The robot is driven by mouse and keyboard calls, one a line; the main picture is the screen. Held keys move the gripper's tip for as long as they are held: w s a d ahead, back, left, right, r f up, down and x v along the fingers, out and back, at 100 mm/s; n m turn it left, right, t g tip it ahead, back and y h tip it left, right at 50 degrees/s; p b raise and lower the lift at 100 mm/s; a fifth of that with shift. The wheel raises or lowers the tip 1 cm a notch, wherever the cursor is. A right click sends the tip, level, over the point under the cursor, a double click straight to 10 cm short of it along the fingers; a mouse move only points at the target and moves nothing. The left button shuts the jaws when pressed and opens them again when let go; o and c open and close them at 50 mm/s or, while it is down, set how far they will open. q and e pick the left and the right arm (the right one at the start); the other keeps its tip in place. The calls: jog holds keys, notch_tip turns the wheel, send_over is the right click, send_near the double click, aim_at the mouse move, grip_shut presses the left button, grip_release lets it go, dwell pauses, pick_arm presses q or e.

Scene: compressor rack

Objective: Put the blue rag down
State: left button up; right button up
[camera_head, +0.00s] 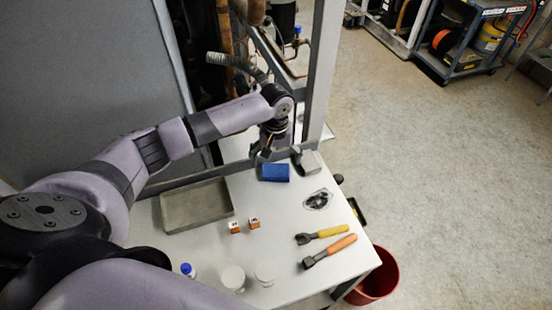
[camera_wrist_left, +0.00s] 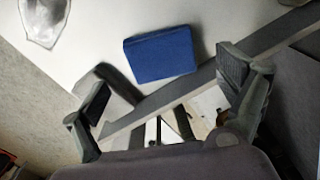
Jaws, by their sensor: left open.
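The blue rag (camera_head: 275,172) is a flat, folded rectangle lying on the white table (camera_head: 290,220) near its back edge. In the left wrist view the rag (camera_wrist_left: 161,54) lies on the white surface, in front of and apart from the fingers. My left gripper (camera_head: 266,148) is over the back edge of the table, just behind the rag in the head view. In the left wrist view the left gripper (camera_wrist_left: 170,98) has its two fingers spread wide with nothing between them. My right gripper does not show.
A grey tray (camera_head: 196,204) lies at the table's left. A metal frame post (camera_head: 320,75) rises behind the table. A red bin (camera_head: 376,278) stands at right.

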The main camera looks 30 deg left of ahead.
aim_at(276, 171)
pick_arm(q)
jog(key=shift+r, duration=0.15)
jog(key=shift+w+r, duration=0.1)
jog(key=shift+r, duration=0.2)
notch_tip(276, 171, up, 12)
jog(key=b, duration=0.2)
jog(key=shift+r, duration=0.2)
